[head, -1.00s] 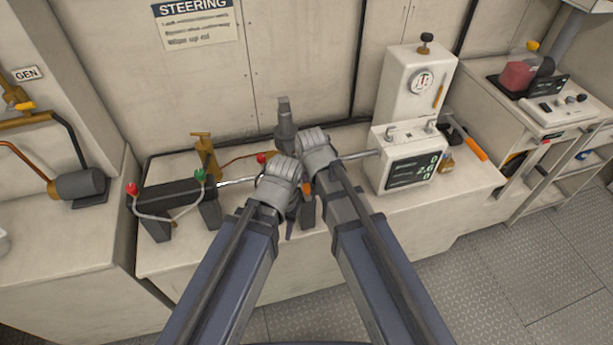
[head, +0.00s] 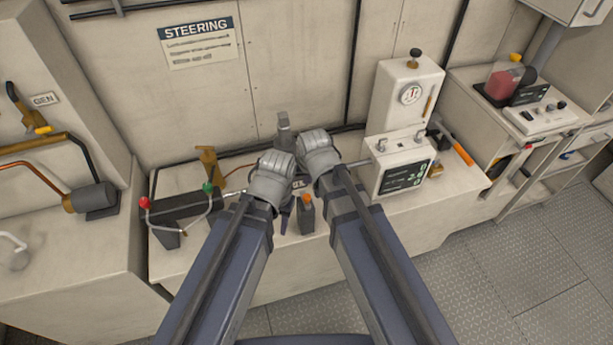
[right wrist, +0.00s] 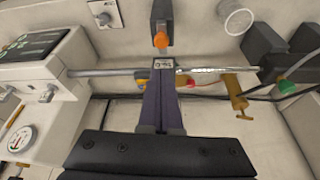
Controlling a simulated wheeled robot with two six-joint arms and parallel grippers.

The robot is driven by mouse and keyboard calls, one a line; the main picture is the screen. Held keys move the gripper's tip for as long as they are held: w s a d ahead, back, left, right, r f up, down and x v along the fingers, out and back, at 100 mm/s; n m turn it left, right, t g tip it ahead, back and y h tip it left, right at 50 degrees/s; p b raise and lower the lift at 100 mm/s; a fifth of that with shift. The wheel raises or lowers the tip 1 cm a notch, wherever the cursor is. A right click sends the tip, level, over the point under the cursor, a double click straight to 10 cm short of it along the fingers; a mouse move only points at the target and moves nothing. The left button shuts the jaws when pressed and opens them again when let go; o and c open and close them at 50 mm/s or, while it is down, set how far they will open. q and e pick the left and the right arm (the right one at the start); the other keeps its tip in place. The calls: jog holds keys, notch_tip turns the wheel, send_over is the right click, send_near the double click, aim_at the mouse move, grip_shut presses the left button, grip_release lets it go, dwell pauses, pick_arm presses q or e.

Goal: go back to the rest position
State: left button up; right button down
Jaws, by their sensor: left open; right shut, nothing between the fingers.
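My left gripper (head: 274,178) is the lower of the two in the head view, above the front of the bench. My right gripper (head: 316,150) is just up and right of it. The wrists hide most of both sets of fingers in the head view. The left one is open. The right one is shut with nothing in it; its dark fingers (right wrist: 161,108) show together in the right wrist view. They point towards a metal rod (right wrist: 110,72) with a small label; I cannot tell whether they touch it.
The bench holds a display box (head: 402,162), a gauge box (head: 403,100), an orange-topped dark block (head: 306,216) and a dark stand with red and green knobs (head: 182,208). A grey motor (head: 92,198) sits at left. Open floor (head: 530,250) lies at right.

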jog(key=shift+f, duration=0.1)
dwell(0.3)
jog(key=s+d+f+n+g+h+b, duration=0.1)
jog(key=s+f+g+b, duration=0.1)
jog(key=s, duration=0.5)
jog(key=s+d+f+n+g+b, duration=0.1)
jog(key=s+d+f+g+b, duration=0.1)
jog(key=s, duration=0.5)
notch_tip(320, 180, down, 3)
jog(key=shift+r+n+h+b, duration=0.15)
jog(key=shift+n+h+b, duration=0.2)
jog(key=shift+b, duration=0.45)
